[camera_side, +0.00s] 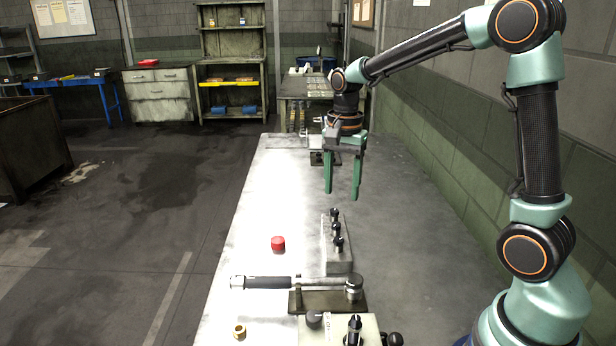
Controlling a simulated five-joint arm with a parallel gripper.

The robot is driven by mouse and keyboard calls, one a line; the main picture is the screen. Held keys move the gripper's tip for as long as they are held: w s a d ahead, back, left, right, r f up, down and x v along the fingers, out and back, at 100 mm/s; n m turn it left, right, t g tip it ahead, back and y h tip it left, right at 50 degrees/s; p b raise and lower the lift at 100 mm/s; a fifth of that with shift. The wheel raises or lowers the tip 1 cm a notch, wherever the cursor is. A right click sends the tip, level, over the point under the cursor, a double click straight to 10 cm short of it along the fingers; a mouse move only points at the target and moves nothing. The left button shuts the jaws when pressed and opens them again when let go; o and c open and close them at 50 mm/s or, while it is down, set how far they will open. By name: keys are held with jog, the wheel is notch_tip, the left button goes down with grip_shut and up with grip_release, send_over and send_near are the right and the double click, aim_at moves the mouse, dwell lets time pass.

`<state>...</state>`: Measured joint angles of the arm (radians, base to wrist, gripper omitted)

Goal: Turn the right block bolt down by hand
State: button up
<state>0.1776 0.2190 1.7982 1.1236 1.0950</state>
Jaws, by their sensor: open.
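A grey metal block (338,262) stands on the light workbench, with dark bolts (338,230) standing up in a row along its top. From this side angle I cannot tell which of them is the right one, nor how deep each one sits. My gripper (342,195) has two green fingers pointing down and apart, with nothing between them. It appears above and behind the bolts, touching none of them.
A torque wrench (262,283) lies across a dark stand (313,301) in front of the block. A red cap (278,243) and a brass nut (239,332) sit on the left of the bench (262,205). Another fixture (340,328) stands at the front edge.

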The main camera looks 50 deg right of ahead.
aim_at(339, 240)
notch_tip(339, 240, down, 12)
jog(key=n, duration=2.4)
jog(key=shift+f, duration=0.15)
grip_shut()
